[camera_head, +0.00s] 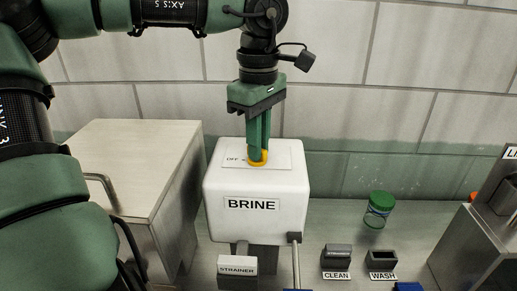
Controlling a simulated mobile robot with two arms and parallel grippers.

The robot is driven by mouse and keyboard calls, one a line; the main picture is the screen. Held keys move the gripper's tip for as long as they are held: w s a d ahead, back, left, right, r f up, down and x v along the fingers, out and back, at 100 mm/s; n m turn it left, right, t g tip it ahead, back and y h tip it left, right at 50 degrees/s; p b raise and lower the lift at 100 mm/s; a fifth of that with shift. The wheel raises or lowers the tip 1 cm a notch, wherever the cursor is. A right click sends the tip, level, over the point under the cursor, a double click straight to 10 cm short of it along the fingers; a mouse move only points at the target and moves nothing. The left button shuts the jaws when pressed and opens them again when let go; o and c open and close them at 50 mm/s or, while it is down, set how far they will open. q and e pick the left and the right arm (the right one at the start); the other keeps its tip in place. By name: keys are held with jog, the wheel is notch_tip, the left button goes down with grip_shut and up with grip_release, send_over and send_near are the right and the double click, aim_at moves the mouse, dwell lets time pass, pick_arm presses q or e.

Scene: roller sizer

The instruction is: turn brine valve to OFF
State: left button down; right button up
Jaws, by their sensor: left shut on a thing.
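The brine tank is a white box labelled BRINE (228,216) in the middle of the head view. A pale plate (278,158) on its top carries the word OFF at its left side. The yellow brine valve (258,163) sits on this plate, mostly hidden by the fingers. My left gripper (258,155) points straight down from above, with its green fingers shut on the valve. The valve's exact angle cannot be told. My right gripper is not in view.
A metal cabinet (125,165) with a handle stands at the left. A green-lidded jar (378,209), a CLEAN holder (337,257), a WASH holder (382,262) and a STRAINER block (237,268) are on the counter. A metal machine (480,245) is at the right edge. A tiled wall is behind.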

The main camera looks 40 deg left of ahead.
pick_arm(q)
jog(key=n+b, duration=0.1)
jog(key=n, duration=0.2)
jog(key=shift+w+n, duration=0.1)
jog(key=shift+n, duration=0.3)
jog(key=shift+a+n, duration=0.1)
jog(key=shift+n, duration=0.6)
jog(key=shift+r+b, duration=0.1)
jog(key=shift+b, duration=0.2)
jog(key=c, duration=1.5)
grip_release()
jog(key=shift+o, duration=0.2)
notch_tip(320, 180, up, 8)
jog(key=shift+f+b, duration=0.15)
jog(key=shift+b, duration=0.25)
